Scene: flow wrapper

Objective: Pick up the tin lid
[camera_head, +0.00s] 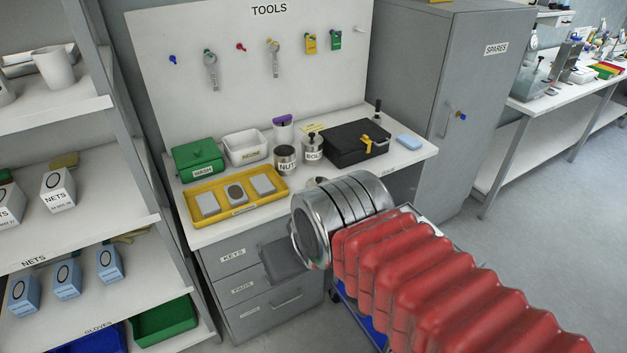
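A round metal tin marked NUT (286,161) stands on the bench; I cannot tell whether its dark top is a lid. A small pale round piece (316,181) lies on the bench just behind my arm, partly hidden; it may be the tin lid, but I cannot be sure. My arm, with red bellows and a silver wrist, reaches in from the lower right. A dark grey block (284,261) at the wrist's left end, in front of the drawers, seems to be my gripper. Its fingers cannot be made out.
On the bench are a yellow tray (216,219) of grey parts, a green WASH box (197,161), a white bin (246,147), another small tin (312,148), a black case (353,144) and a blue block (409,142). Shelves stand left, a grey cabinet (460,90) right.

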